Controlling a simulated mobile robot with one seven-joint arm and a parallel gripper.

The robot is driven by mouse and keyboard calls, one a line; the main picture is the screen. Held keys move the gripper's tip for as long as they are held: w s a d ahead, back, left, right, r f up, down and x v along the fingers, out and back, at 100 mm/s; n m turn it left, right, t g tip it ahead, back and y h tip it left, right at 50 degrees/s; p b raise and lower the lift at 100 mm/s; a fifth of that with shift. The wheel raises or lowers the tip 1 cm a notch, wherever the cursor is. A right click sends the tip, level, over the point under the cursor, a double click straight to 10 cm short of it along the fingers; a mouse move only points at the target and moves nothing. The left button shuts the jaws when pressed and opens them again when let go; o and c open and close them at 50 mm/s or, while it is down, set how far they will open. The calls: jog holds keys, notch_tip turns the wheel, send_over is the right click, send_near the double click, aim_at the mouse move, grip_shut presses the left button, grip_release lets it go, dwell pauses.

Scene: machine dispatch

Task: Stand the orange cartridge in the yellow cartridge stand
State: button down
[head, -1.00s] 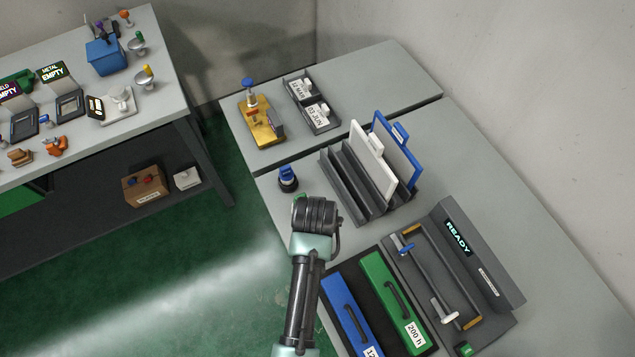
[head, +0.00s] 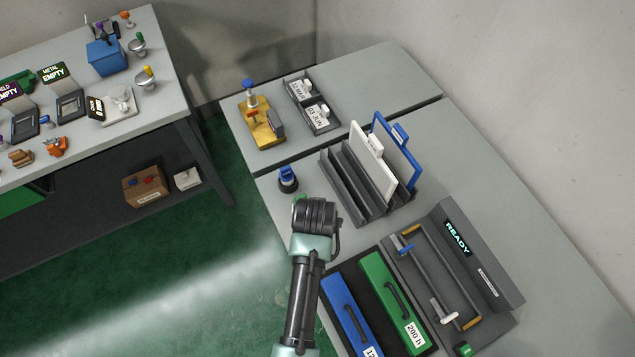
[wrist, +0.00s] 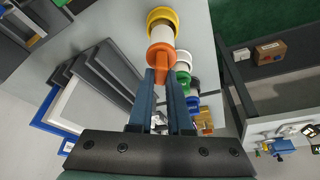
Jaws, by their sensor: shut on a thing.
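In the wrist view my gripper (wrist: 161,72) is shut on the orange knob of the orange cartridge (wrist: 160,54). The cartridge's white body runs away from the fingers to the yellow cartridge stand (wrist: 162,14), whose ring shows at the far end of the body. The cartridge is in line with the stand; I cannot tell whether it is fully seated. In the head view my wrist and arm hide the gripper, the orange cartridge and the yellow stand.
A green cartridge (wrist: 184,86) and a blue cartridge (head: 288,174) stand close by in a row along the table edge. A grey rack (head: 350,180) with white and blue panels is to the right. Blue and green cases (head: 380,290) lie in front.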

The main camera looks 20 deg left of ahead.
jog(key=shift+f+b, duration=1.25)
jog(key=shift+f, duration=0.6)
jog(key=shift+c, duration=1.8)
grip_release()
jog(key=shift+r, duration=0.1)
jog(key=shift+r+p, duration=2.9)
jog(key=shift+p, duration=0.15)
